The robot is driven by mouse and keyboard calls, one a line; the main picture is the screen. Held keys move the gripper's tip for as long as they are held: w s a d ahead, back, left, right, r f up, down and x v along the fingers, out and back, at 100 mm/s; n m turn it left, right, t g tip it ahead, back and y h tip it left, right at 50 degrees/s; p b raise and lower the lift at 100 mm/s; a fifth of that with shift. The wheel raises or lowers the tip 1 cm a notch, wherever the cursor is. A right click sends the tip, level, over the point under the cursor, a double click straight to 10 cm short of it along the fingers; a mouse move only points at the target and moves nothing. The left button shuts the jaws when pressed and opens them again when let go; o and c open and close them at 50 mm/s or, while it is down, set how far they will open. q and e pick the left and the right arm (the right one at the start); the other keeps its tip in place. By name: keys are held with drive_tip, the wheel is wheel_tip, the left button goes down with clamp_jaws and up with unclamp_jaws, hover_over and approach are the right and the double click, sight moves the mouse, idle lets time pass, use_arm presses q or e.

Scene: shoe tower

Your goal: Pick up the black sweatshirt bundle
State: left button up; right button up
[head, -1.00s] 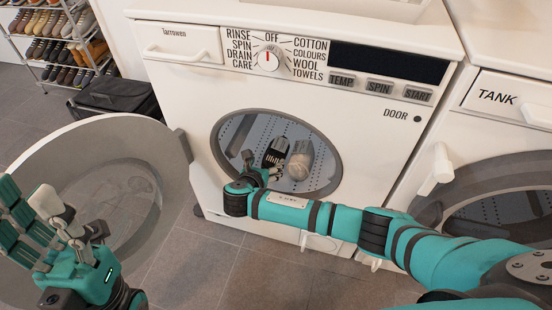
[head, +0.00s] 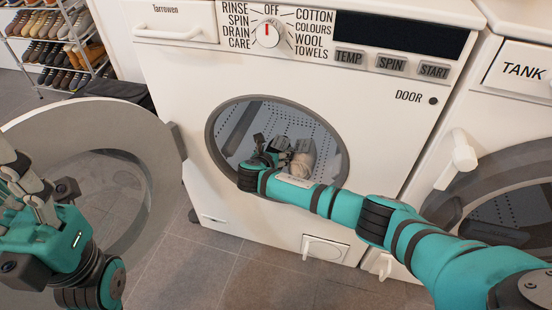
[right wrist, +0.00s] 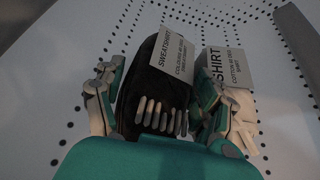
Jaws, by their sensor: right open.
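The black sweatshirt bundle (right wrist: 128,95) lies in the washer drum. It has a white label reading SWEATSHIRT and a row of pale strips across it. My right gripper (right wrist: 155,80) is open, with one finger on each side of the bundle; I cannot tell whether they touch it. In the head view my right gripper (head: 264,160) reaches through the door opening and hides most of the black bundle. My left gripper (head: 22,190) is at the left edge, partly cut off, outside the washer.
A beige bundle labelled SHIRT (right wrist: 243,118) lies close to the right of the black one; it also shows in the head view (head: 304,160). The round door (head: 150,190) hangs open at left. The opening's grey rim (head: 344,165) surrounds my right arm.

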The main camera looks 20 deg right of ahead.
drive_tip(key=shift+r, duration=0.1)
drive_tip(key=shift+c, duration=0.4)
drive_tip(key=c, duration=0.9)
